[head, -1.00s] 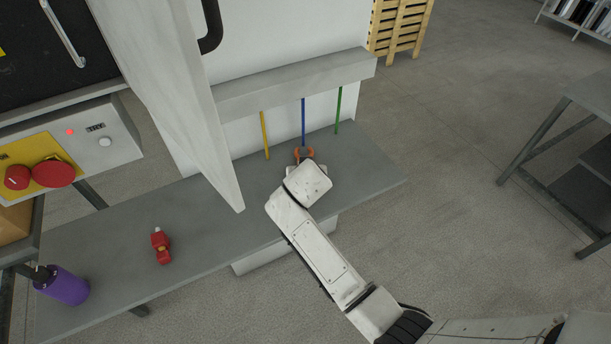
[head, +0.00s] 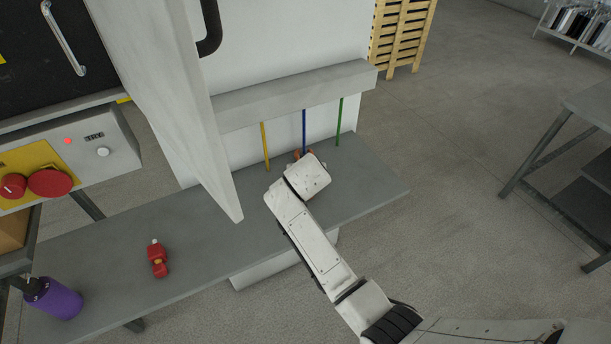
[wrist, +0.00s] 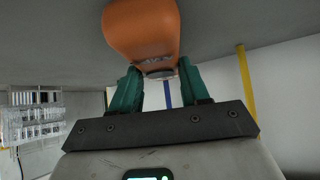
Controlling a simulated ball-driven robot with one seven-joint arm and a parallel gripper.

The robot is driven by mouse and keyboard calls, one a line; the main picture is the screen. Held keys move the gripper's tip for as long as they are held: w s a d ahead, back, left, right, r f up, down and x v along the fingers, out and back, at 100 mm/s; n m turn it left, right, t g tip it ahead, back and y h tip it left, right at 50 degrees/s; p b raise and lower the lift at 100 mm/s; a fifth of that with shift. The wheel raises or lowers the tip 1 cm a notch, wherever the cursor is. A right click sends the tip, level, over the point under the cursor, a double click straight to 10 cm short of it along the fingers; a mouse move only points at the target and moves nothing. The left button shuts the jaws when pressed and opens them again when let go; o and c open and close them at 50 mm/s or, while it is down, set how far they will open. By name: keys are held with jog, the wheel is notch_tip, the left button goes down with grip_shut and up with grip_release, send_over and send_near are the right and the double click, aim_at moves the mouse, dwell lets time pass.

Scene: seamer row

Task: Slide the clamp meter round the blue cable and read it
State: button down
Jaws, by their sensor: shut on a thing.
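The orange clamp meter (wrist: 143,30) is between the green fingers of my gripper (wrist: 160,88) in the wrist view, and they are shut on it. In the head view only a small orange bit of the meter (head: 297,154) shows past my wrist. The blue cable (head: 304,128) hangs from a grey beam, the middle one of three cables. Its lower end is hidden behind my wrist, close to the meter. A short piece of the blue cable (wrist: 168,92) shows between the fingers. I cannot tell whether the jaws are round it, and no reading is visible.
A yellow cable (head: 265,146) hangs left of the blue one and a green cable (head: 339,122) right of it, under the beam (head: 295,95). A pale upright panel (head: 165,95) stands left.

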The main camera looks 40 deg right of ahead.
jog(key=shift+d+f, duration=0.1)
jog(key=shift+f, duration=0.1)
jog(key=shift+c, duration=2.3)
grip_release()
jog(key=v, duration=1)
jog(key=shift+s+r, duration=0.2)
jog(key=shift+r, duration=0.1)
